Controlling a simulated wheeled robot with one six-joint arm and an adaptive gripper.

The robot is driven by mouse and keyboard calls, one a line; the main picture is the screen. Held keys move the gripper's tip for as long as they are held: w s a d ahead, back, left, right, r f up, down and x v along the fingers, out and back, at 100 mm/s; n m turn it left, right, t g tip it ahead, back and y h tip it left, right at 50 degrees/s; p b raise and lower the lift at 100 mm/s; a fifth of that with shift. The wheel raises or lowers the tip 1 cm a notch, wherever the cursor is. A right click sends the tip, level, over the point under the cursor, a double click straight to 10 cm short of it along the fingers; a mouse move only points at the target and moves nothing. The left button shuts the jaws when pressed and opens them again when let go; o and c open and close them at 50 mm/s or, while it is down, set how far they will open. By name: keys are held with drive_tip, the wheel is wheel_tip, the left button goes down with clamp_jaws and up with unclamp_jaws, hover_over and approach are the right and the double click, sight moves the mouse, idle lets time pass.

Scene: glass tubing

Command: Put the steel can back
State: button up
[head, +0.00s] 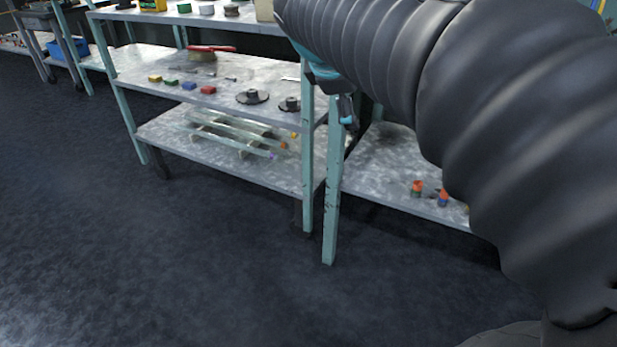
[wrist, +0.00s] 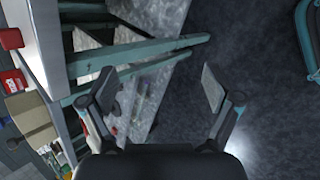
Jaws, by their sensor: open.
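My gripper (wrist: 158,92) is open and empty in the wrist view, its two fingers spread wide with the shelf legs and dark floor behind them. In the head view my gripper (head: 346,112) shows small beside the shelf post, partly hidden behind my dark arm. I cannot pick out a steel can for certain in either view. Part of the scene on the right is hidden by my arm.
A shelf rack with teal posts has a middle shelf (head: 140,62) with coloured blocks, a red-handled brush (head: 210,50) and dark discs. Glass tubes (head: 235,135) lie on its lower shelf. Small orange-topped items (head: 417,188) stand on the right rack. The floor (head: 150,260) in front is clear.

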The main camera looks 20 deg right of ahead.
drive_tip(key=s+a+f+m+t+y, duration=0.1)
drive_tip(key=s+a+f+m+y, duration=0.5)
drive_tip(key=s+a+f+m, duration=0.5)
drive_tip(key=s+a+f, duration=0.2)
drive_tip(key=s+f, duration=0.2)
drive_tip(key=f, duration=0.1)
drive_tip(key=shift+s+a+f+y, duration=0.15)
drive_tip(key=shift+s+y, duration=0.15)
drive_tip(key=shift+r+p, duration=1.2)
drive_tip(key=shift+r, duration=0.05)
